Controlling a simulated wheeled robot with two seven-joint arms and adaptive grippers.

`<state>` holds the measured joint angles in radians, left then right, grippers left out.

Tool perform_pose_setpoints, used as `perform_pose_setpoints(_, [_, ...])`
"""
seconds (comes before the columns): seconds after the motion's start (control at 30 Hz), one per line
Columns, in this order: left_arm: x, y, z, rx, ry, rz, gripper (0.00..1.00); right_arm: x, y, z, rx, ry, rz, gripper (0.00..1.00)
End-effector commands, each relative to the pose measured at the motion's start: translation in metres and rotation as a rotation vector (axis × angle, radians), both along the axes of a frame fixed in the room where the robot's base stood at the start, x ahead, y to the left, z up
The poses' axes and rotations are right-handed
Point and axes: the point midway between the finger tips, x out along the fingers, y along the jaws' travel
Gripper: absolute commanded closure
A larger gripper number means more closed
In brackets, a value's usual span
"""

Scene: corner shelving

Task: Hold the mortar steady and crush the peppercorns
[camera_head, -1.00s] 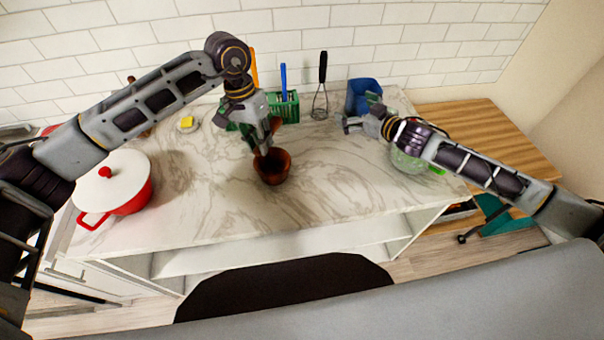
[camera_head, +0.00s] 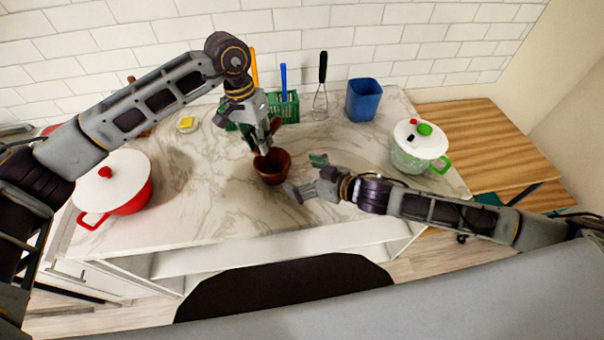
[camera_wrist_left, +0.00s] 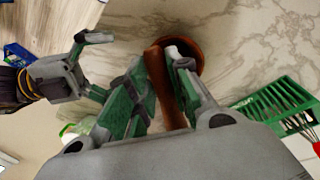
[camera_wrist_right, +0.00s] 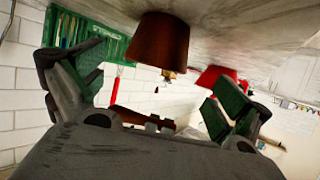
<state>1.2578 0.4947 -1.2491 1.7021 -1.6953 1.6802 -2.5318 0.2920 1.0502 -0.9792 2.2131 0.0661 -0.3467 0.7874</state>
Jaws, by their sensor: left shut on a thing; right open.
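The reddish-brown mortar (camera_head: 271,172) stands upright on the marble counter in the head view. My left gripper (camera_head: 262,141) is above it, shut on the brown wooden pestle (camera_wrist_left: 168,88). The pestle tilts, with its lower end in or over the mortar's mouth; its tip is hidden. My right gripper (camera_head: 304,177) is open and empty, low over the counter just right of the mortar. In the right wrist view the mortar (camera_wrist_right: 158,42) shows ahead, between the lines of the spread fingers, apart from them. I cannot make out peppercorns inside the mortar.
A red pot (camera_head: 128,200) with a white lid stands at left. A green-handled lidded pot (camera_head: 408,158) and a blue container (camera_head: 363,101) stand at right. A green basket (camera_head: 287,107) and a whisk (camera_head: 321,90) are behind. The counter in front of the mortar is clear.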

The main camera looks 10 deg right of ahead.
Motion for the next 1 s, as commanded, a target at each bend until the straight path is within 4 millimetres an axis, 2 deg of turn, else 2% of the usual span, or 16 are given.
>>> perform_pose_setpoints(0.47, [0.0,0.0,0.0,0.0,0.0,0.0,1.0,0.003,0.002,-0.002,0.0,0.0,-0.001,0.0])
perform_pose_setpoints(1.0, [0.0,0.0,0.0,0.0,0.0,0.0,1.0,0.029,0.028,-0.017,0.001,0.0,-0.001,0.0])
